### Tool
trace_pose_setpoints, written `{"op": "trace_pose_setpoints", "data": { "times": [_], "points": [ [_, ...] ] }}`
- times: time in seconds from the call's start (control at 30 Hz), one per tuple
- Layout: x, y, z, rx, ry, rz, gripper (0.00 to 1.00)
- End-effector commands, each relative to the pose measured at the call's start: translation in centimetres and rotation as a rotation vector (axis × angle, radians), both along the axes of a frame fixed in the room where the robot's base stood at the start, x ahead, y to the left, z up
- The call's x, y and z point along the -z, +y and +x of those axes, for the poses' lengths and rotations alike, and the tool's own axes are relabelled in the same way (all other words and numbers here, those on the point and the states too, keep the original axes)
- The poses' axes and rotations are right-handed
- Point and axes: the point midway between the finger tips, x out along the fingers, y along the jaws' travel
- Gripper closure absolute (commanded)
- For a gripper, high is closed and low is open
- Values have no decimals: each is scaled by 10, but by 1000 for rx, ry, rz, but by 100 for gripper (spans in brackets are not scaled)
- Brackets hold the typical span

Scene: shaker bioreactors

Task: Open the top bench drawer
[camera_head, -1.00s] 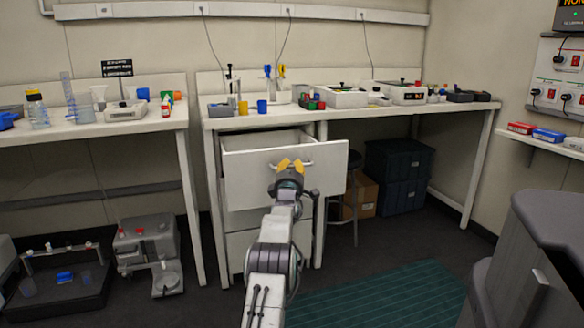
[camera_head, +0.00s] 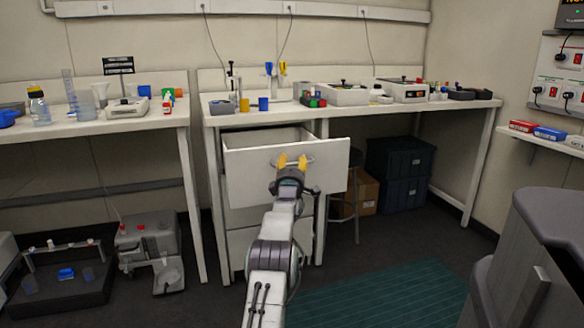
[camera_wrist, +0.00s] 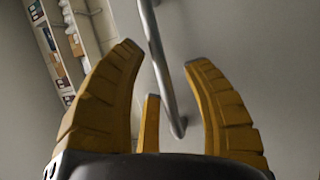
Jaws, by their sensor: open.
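The top bench drawer (camera_head: 243,177) is pulled out from under the right bench, with its open inside visible from above. Its white front faces me and has a metal bar handle. My gripper (camera_head: 292,161) is at the handle, with its yellow fingers spread. In the wrist view, the handle (camera_wrist: 158,60) passes between the spread fingertips of my gripper (camera_wrist: 165,58). The fingers are open and not closed on the bar. I cannot tell whether any finger touches it.
The lower drawers (camera_head: 240,248) are shut. A stool (camera_head: 354,195) and dark crates (camera_head: 400,165) stand under the bench at right. A green mat (camera_head: 385,295) lies on the floor. A grey cabinet (camera_head: 530,240) stands at the near right. Labware covers both bench tops.

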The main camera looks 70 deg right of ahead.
Motion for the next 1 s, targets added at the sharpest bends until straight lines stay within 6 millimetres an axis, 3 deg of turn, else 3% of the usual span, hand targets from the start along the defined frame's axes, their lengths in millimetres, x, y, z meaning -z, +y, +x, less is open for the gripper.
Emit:
{"op": "trace_pose_setpoints", "data": {
  "times": [0.37,1.0],
  "points": [
    [2,11,-3,0,0,2,55],
    [11,64,-15,0,0,2,55]
  ]
}}
